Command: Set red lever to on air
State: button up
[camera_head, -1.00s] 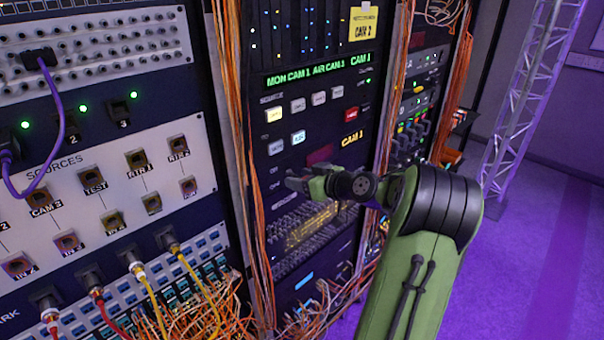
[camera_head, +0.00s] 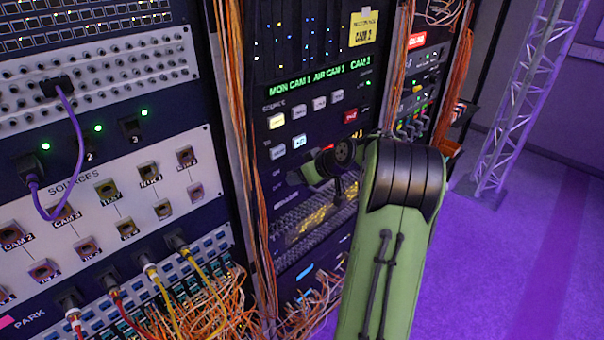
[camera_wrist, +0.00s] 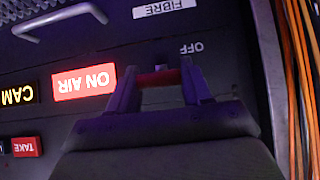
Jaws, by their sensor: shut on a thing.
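My gripper (camera_head: 296,178) is at the dark switcher panel in the head view, below the button rows. In the wrist view, which shows the panel upside down, my gripper (camera_wrist: 160,74) is shut on the red lever (camera_wrist: 158,79), which shows as a red bar between the two fingers. The ON AIR sign (camera_wrist: 84,82) is lit bright red to the left of the fingers. An OFF label (camera_wrist: 192,48) lies beyond the right finger. The lever is hidden by my gripper in the head view.
A red TAKE button (camera_wrist: 20,147) and yellow CAM display (camera_wrist: 18,94) are beside the sign. Orange cables (camera_head: 236,110) hang along the panel's left edge. A patch panel (camera_head: 110,205) with plugged cables stands left. Purple floor (camera_head: 510,260) is open at right.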

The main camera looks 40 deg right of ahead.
jog(key=shift+r, duration=0.1)
jog(key=o, duration=1)
jog(key=shift+c, duration=0.2)
jog(key=v, duration=1.5)
jog(key=shift+s+r, duration=0.2)
jog(key=shift+s, duration=0.1)
jog(key=shift+a, duration=0.15)
